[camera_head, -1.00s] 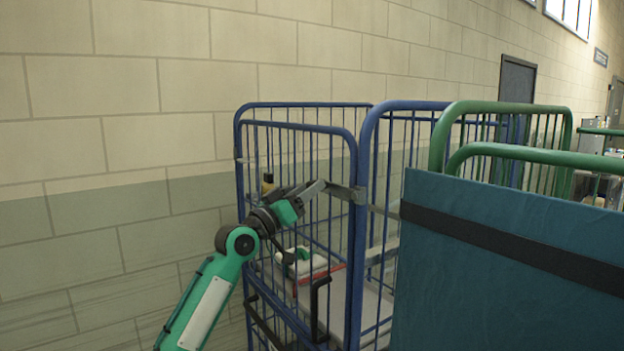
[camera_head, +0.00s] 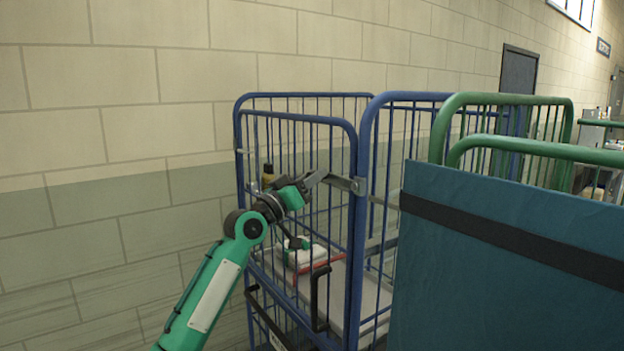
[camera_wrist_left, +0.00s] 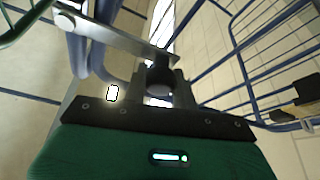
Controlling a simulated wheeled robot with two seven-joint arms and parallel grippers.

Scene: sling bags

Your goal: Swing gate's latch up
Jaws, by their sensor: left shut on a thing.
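The blue wire gate (camera_head: 352,250) of a roll cage stands upright in the head view, left of centre. Its latch (camera_head: 346,184) is a grey metal bar at the gate's right upright post, running nearly level with a slight slope. The latch bar also shows in the left wrist view (camera_wrist_left: 115,36), ending in a dark round knob (camera_wrist_left: 160,76). My left gripper (camera_head: 318,178) is at the latch's left end, and in the wrist view (camera_wrist_left: 162,88) its fingers are shut around the knob. The far side of the knob is hidden. My right gripper is out of view.
Inside the cage are a dark bottle (camera_head: 268,176) and a white package (camera_head: 306,255). A black handle (camera_head: 318,296) hangs on the gate's lower part. A large teal panel with a black strap (camera_head: 500,260) and green cage frames (camera_head: 540,146) fill the right. A block wall (camera_head: 110,120) stands behind.

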